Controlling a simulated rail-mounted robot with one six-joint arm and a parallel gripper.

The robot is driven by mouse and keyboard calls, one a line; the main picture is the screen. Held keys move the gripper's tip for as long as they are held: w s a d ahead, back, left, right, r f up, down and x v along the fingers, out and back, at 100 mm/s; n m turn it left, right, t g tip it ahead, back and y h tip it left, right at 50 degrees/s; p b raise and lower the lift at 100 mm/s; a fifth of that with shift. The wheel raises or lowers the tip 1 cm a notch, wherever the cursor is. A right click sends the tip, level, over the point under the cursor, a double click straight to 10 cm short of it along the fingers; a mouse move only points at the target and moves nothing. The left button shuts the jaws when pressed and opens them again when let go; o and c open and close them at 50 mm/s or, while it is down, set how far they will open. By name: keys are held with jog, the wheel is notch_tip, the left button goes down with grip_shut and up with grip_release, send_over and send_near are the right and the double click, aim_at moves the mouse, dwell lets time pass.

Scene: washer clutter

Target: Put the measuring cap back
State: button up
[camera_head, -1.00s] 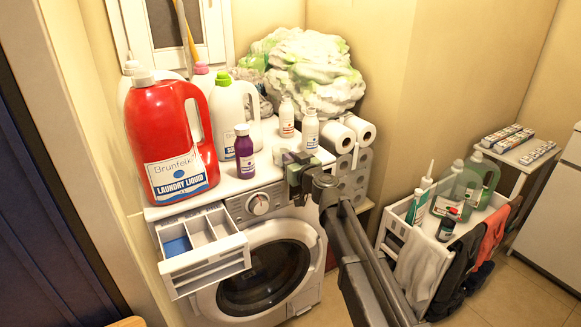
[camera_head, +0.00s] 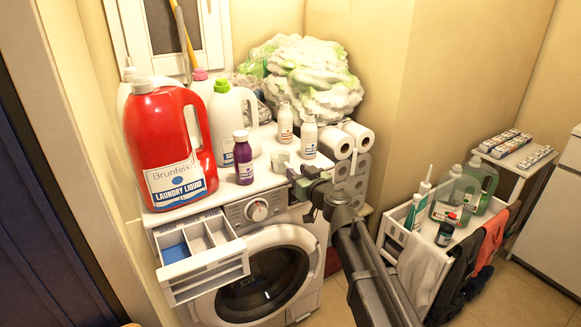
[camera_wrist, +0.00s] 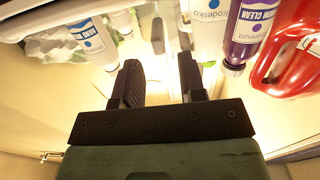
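A small pale cup (camera_head: 280,160), which looks like the measuring cap, stands on the washer top between the purple bottle (camera_head: 243,160) and a small white bottle (camera_head: 309,137). My gripper (camera_head: 299,181) is at the washer's front edge, just in front and to the right of the cup. In the wrist view my gripper (camera_wrist: 164,88) is open, with a gap between its two dark fingers and nothing clearly held. The big red laundry liquid jug (camera_head: 175,150) stands at the left with a white top (camera_head: 142,82); it shows in part in the wrist view (camera_wrist: 290,50).
A white jug with a green cap (camera_head: 228,125) and another small white bottle (camera_head: 285,124) stand behind. Paper rolls (camera_head: 345,138) and a large wrapped bundle (camera_head: 315,75) crowd the right and back. The detergent drawer (camera_head: 205,262) sticks out open at front left.

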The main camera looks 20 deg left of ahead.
jog(key=s+d+f+m+g+h, duration=0.3)
jog(key=s+d, duration=0.4)
jog(key=d, duration=0.6)
jog(key=s+d+f+m+g+h, duration=0.3)
jog(key=s+d+f+h, duration=0.3)
jog(key=d, duration=0.8)
jog(key=s+d+f+m+g+h, duration=0.4)
jog(key=s+d+f, duration=0.4)
jog(key=d, duration=0.6)
jog(key=shift+s+g+h, duration=0.5)
jog(key=shift+s+g, duration=0.2)
jog(key=shift+s, duration=0.4)
jog(key=shift+f, duration=0.1)
